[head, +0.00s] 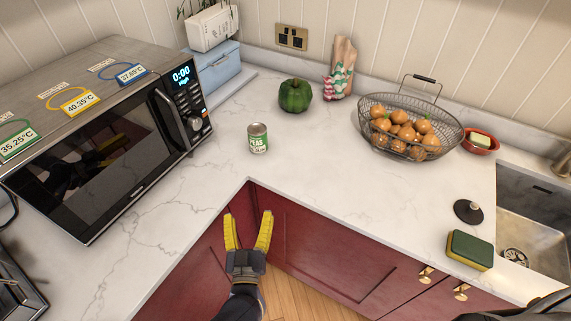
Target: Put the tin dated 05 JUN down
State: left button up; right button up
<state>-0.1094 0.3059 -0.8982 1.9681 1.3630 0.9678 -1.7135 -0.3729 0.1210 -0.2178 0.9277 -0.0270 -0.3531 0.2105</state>
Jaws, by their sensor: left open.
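A small green tin (258,138) with a pale label reading "PEAS" stands upright on the white marble counter (330,165), near its inner corner. Its date is too small to read. My left gripper (248,217) has yellow fingers spread open and empty. It is in front of the counter's inner corner, nearer to me than the tin and apart from it. My right gripper does not show clearly.
A microwave (104,142) with tagged rings on top stands at the left. A green pepper (295,96), a wire basket (372,100) of onions and a red dish (480,144) stand farther back. A sponge (469,251) and a black stopper (467,211) lie near the sink (533,212).

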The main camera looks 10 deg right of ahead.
aim_at(257, 144)
pick_arm(q)
jog(key=shift+w+d+r+m+g, duration=0.5)
jog(key=shift+w+d+r+m, duration=0.55)
jog(key=shift+w+r, duration=2.65)
jog(key=shift+n, duration=0.25)
jog(key=w, duration=0.5)
jog(key=w+d+r, duration=0.1)
jog(key=w, duration=0.3)
jog(key=w+d, duration=0.1)
jog(key=w, duration=0.4)
jog(key=shift+w+d+r, duration=0.15)
jog(key=shift+w+r, duration=0.2)
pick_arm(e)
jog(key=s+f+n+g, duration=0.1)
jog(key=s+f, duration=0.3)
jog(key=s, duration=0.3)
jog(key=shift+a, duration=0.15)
pick_arm(q)
jog(key=c, duration=1.3)
jog(key=shift+c, duration=0.8)
jog(key=shift+r, duration=0.25)
